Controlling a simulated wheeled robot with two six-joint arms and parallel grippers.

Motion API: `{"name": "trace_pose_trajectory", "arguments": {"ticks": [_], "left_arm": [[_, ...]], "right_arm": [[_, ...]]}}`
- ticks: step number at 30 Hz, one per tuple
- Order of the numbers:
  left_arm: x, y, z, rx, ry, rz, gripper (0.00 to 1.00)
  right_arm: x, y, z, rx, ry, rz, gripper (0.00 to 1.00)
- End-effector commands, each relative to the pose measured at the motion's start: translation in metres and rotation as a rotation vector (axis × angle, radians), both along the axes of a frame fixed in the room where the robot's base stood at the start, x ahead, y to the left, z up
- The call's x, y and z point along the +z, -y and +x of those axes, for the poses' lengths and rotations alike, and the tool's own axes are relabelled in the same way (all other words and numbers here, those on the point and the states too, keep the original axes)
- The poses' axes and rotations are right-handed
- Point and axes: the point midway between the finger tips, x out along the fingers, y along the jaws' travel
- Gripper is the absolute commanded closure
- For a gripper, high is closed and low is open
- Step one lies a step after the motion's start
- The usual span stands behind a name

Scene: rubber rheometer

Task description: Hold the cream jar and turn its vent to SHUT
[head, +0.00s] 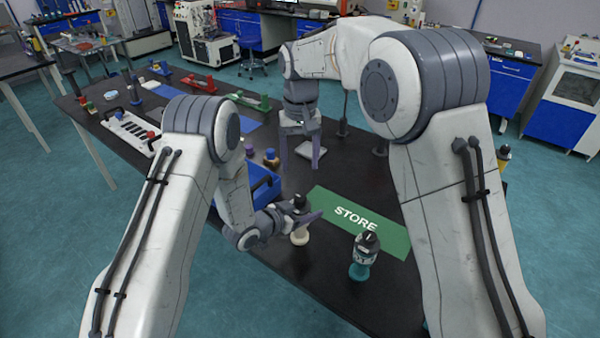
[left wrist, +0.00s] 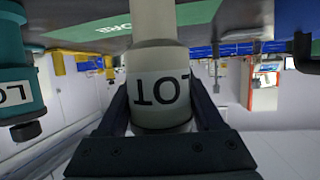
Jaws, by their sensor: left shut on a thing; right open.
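The cream jar (head: 299,237) stands upright on the black table in front of the green STORE mat (head: 385,235). Its dark cap shows on top in the head view, too small to read any vent setting. My left gripper (head: 308,217) is shut around the jar. In the left wrist view, which is upside down, the cream jar (left wrist: 160,85) sits between the two fingers with part of a LOT label showing; its cap is hidden. My right gripper (head: 303,155) is open and empty, pointing down above the table, beyond the jar.
A teal jar (head: 362,262) with a black cap stands right of the cream jar; the teal jar (left wrist: 18,85) also shows in the left wrist view. A blue case (head: 262,186) lies behind my left gripper. Several bottles, red and green fixtures stand further back.

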Motion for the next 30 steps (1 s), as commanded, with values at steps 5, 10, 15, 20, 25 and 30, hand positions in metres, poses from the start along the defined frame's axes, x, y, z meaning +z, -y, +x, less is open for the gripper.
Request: {"name": "trace_pose_trajectory", "arguments": {"ticks": [5, 10, 15, 20, 25, 30], "left_arm": [[0.001, 0.000, 0.000, 0.001, 0.002, -0.001, 0.96], [0.001, 0.000, 0.000, 0.001, 0.002, -0.001, 0.96], [0.001, 0.000, 0.000, 0.001, 0.002, -0.001, 0.05], [0.001, 0.000, 0.000, 0.001, 0.001, 0.000, 0.00], [0.002, -0.004, -0.002, 0.002, 0.000, 0.000, 0.00], [0.012, -0.020, -0.018, 0.005, -0.001, -0.001, 0.00]], "right_arm": [[0.005, 0.001, 0.000, -0.001, -0.001, -0.001, 0.29], [0.005, 0.001, 0.000, 0.000, -0.001, -0.001, 0.29], [0.005, 0.001, 0.000, 0.000, -0.001, -0.001, 0.29], [0.004, 0.001, 0.000, 0.000, -0.001, -0.001, 0.29], [0.004, 0.001, 0.000, 0.000, -0.001, -0.001, 0.29], [0.004, 0.001, 0.000, 0.000, -0.001, -0.001, 0.29]]}}
